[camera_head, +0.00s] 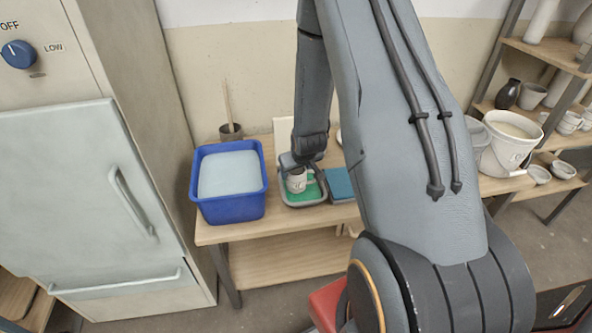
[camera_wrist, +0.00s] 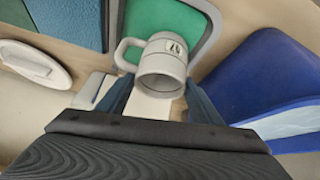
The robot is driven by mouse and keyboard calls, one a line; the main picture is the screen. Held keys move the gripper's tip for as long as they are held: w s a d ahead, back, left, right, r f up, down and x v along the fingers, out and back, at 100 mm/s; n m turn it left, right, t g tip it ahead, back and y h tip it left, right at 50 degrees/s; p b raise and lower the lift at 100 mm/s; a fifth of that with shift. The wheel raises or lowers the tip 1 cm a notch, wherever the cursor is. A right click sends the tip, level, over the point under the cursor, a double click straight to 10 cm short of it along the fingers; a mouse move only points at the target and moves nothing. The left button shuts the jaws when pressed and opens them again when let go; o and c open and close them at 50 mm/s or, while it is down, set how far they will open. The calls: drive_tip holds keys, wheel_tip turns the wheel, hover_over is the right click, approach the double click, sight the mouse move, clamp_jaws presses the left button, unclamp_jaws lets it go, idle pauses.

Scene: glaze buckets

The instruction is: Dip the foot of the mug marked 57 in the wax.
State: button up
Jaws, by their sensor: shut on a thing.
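My gripper (camera_head: 299,170) is shut on a pale grey mug (camera_head: 296,183), pointing down from above. In the wrist view, the mug (camera_wrist: 163,66) sits between the fingers with its mouth toward the camera and its handle to the left. A dark mark shows on its side, too small to read surely. The mug looks about upright over a grey-rimmed tray (camera_head: 305,204) holding a green surface (camera_head: 314,191), which looks like the wax. The mug hides part of the green. I cannot tell whether its foot touches the surface.
A blue tub (camera_head: 232,207) of pale liquid stands close left of the tray. A flat blue thing (camera_head: 341,184) lies close on the right. A dark pot (camera_head: 231,132) with sticks stands behind. A white bucket (camera_head: 507,150) and shelves are farther right.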

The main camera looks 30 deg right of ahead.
drive_tip(key=shift+r, duration=0.1)
drive_tip(key=shift+r+p, duration=0.95)
drive_tip(key=shift+r, duration=0.4)
idle(0.6)
wheel_tip(320, 180, up, 4)
drive_tip(key=p, duration=0.3)
drive_tip(key=shift+r, duration=0.25)
idle(0.4)
